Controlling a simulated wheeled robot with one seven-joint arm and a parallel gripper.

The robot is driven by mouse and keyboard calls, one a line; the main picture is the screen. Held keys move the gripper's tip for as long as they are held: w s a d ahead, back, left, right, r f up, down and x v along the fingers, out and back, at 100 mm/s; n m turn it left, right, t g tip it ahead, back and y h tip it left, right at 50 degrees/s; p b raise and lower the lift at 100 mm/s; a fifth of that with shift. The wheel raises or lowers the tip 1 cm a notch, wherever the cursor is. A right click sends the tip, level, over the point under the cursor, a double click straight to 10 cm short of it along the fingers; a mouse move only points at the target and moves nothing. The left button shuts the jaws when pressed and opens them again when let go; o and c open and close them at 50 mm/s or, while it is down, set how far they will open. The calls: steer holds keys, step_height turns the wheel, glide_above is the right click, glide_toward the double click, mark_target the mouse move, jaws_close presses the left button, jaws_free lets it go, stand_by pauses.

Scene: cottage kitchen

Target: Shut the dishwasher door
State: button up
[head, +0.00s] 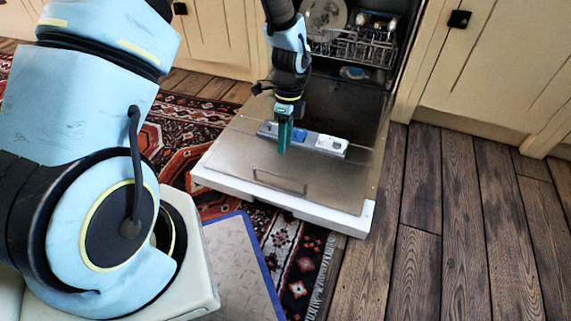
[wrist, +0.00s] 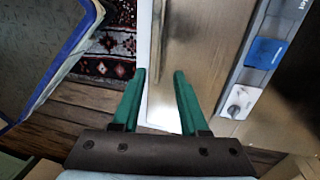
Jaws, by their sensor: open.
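The dishwasher door (head: 232,163) is folded down, lying nearly flat above the floor. Its inner face is bare metal with a detergent dispenser (head: 331,145) that has blue and white parts. A white edge runs along the door's outer end. The door also fills the middle and right of the wrist view (wrist: 205,60). My gripper (head: 282,150) is above the door near the dispenser in the head view. In the wrist view its two green fingers (wrist: 158,75) are apart with nothing held, near the door's white edge. I cannot tell whether they touch the door.
The dishwasher's rack (head: 352,48) with dishes stands inside the opening behind the door. Cream cabinets (head: 490,60) flank it. A patterned rug (head: 180,125) and a blue-edged mat (head: 240,265) lie to the left and front. The wooden floor (head: 450,220) at right is clear.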

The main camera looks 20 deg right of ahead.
steer(key=b, duration=0.4)
glide_above(282, 169)
steer(key=s+a, duration=0.2)
steer(key=s, duration=0.3)
step_height(282, 169, down, 10)
steer(key=shift+w+d+f, duration=0.1)
steer(key=shift+d+f, duration=0.05)
steer(key=shift+f, duration=0.05)
jaws_close()
stand_by(0.5)
